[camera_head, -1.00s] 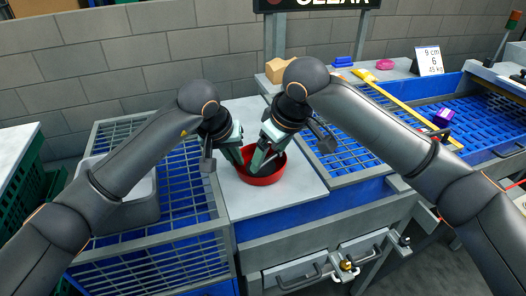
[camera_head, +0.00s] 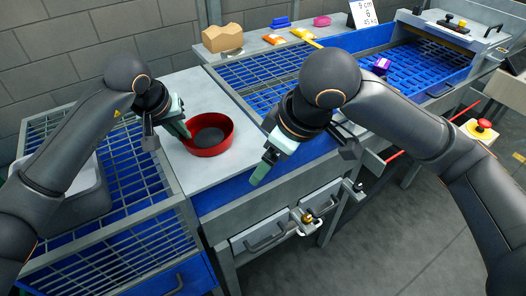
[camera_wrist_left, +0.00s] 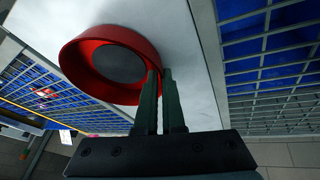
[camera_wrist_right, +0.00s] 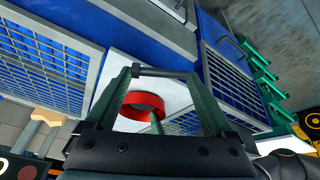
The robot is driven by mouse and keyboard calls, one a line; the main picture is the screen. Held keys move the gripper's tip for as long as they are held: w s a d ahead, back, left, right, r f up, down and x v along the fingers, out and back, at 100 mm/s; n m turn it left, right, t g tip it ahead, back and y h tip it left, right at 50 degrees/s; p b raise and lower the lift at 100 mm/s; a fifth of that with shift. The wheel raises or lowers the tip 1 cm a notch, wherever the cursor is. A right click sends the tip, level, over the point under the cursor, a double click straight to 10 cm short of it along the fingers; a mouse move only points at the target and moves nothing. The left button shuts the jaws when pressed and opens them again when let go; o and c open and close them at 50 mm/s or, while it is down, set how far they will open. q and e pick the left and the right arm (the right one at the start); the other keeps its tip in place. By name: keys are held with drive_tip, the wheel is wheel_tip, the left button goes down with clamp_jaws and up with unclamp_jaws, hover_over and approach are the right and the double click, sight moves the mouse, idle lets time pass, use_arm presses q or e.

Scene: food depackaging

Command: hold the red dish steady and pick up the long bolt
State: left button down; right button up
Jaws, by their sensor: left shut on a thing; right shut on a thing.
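The red dish (camera_head: 226,143) stands on the pale worktop, and its dark inner floor looks bare. It also shows in the left wrist view (camera_wrist_left: 143,45) and the right wrist view (camera_wrist_right: 140,98). My right gripper (camera_wrist_right: 164,72) is off to the right of the dish, above the worktop's front edge. Its fingers are wide apart, with a dark bar, seemingly the long bolt (camera_wrist_right: 165,73), spanning their tips. The head view does not show this bar clearly.
A grey tub (camera_head: 82,205) sits on the left grating. A cardboard box (camera_head: 222,38), orange packs (camera_head: 274,39) and a purple item (camera_head: 380,65) lie towards the back and right. Drawers (camera_head: 262,235) are below the worktop, which is clear around the dish.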

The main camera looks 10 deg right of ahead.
use_arm(q)
drive_tip(key=c, duration=0.9)
unclamp_jaws()
drive_tip(key=shift+c, duration=0.2)
drive_tip(key=v, duration=1.2)
